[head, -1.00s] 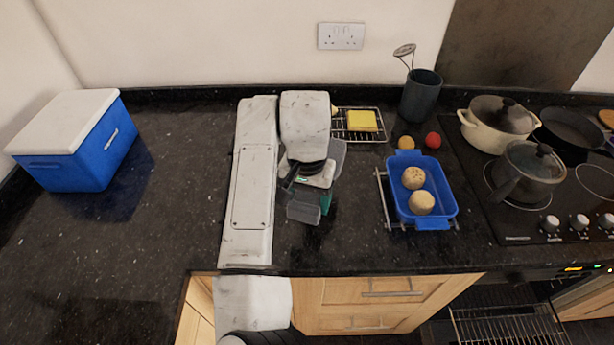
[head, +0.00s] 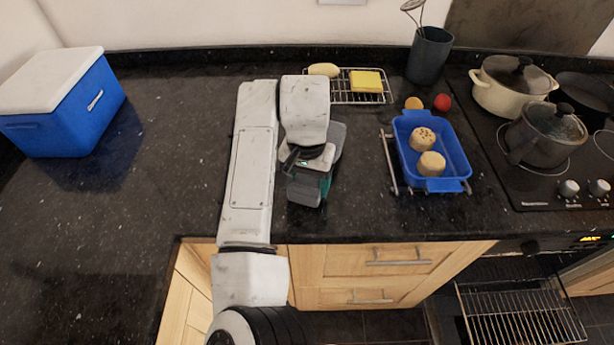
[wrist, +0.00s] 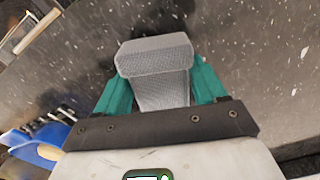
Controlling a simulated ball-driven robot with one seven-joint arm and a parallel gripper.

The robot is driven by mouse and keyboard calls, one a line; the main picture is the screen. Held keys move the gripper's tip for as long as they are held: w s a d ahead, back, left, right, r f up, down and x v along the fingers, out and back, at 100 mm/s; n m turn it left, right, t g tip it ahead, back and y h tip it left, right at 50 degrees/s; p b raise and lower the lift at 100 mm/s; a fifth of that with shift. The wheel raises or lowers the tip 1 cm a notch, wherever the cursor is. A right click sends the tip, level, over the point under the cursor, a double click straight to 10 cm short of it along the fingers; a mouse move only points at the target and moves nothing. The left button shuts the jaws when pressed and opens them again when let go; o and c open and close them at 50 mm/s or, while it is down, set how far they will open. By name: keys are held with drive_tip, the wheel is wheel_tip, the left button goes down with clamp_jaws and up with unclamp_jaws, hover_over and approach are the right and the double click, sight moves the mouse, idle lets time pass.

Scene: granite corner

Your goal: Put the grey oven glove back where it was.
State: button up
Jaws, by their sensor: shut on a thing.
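The grey oven glove (wrist: 155,60) is clasped between the teal fingers of my gripper (wrist: 160,85) in the wrist view. In the head view the glove (head: 304,193) shows below and beside my wrist, over the dark worktop. My gripper (head: 325,183) is mostly hidden there by my arm and the glove. Whether the glove touches the worktop I cannot tell.
A blue dish (head: 444,184) with two pale round items stands on a rack to the right. A cooling rack (head: 343,97) lies behind. Pots stand on the hob at far right. A blue cool box (head: 70,125) stands left. The worktop (head: 160,150) between is clear. An oven rack (head: 520,315) juts out below.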

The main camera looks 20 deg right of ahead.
drive_tip(key=shift+f, duration=0.45)
drive_tip(key=o, duration=1.4)
drive_tip(key=shift+c, duration=0.2)
drive_tip(key=shift+r, duration=0.1)
wheel_tip(320, 180, up, 9)
drive_tip(key=p, duration=0.8)
drive_tip(key=shift+p, duration=0.35)
